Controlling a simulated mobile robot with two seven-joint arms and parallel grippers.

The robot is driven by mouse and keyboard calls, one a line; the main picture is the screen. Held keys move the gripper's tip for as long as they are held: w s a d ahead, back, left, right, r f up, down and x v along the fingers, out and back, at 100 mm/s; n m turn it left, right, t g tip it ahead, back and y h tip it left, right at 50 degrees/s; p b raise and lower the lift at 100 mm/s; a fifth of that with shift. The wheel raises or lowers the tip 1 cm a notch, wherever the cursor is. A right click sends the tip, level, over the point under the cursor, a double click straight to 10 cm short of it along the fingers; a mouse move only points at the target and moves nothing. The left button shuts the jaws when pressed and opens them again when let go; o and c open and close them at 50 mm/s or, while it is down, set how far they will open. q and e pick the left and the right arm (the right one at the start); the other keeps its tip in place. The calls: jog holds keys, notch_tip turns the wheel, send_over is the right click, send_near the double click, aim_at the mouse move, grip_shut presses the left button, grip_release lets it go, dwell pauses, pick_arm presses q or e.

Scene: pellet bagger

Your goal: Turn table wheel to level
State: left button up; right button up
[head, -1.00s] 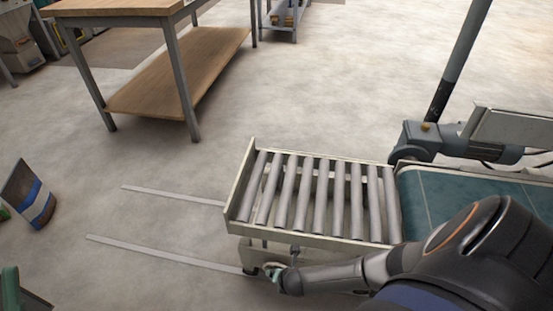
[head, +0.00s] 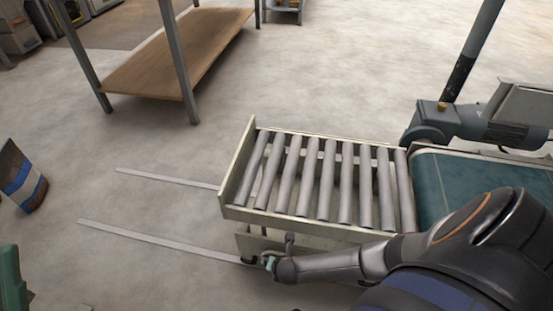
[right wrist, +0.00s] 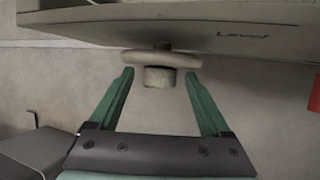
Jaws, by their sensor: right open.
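The roller table (head: 228,213) stands in the middle of the head view, its rollers next to a green conveyor belt (head: 470,186). In the right wrist view, the pale round wheel (right wrist: 135,59) with a grey hub (right wrist: 159,77) sits below the table's side panel (right wrist: 100,17), which carries the word "Level". My right gripper (right wrist: 158,82) is open. Its green fingers stand either side of the hub, tips just short of the wheel rim; contact is not clear. In the head view my right gripper (head: 270,262) is at the table's lower front, largely covering the wheel. My left gripper is not in view.
Two flat rails (head: 165,241) lie on the floor left of the roller table. A wooden workbench (head: 160,65) stands at the back left. A bag with a blue band (head: 24,182) is at the left edge. A red object (right wrist: 314,93) shows at the wrist view's right edge.

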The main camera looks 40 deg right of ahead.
grip_shut()
dwell(0.7)
